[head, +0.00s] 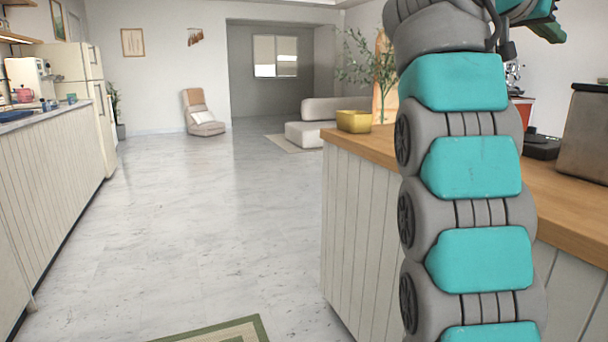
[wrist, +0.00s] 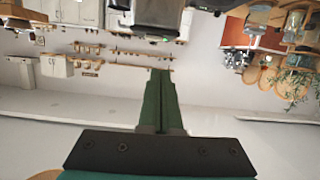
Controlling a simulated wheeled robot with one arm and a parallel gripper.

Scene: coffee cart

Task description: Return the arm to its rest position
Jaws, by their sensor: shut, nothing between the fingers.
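My gripper shows in the wrist view (wrist: 160,72) with its two green fingers together, pointing up the picture, and nothing between them. In the head view my teal and grey arm rises up the right side. Its upper end bends to the right at the top edge, where a green part (head: 546,27) shows, cut by the frame. The gripper touches nothing that I can see.
A wooden-topped counter (head: 355,144) stands at the right behind my arm, with a yellow bowl (head: 354,121), a leafy plant (head: 375,68) and a dark grey container (head: 585,130). A white-panelled counter (head: 60,170) lines the left. The floor (head: 200,220) between is clear, with a rug (head: 225,332) in front.

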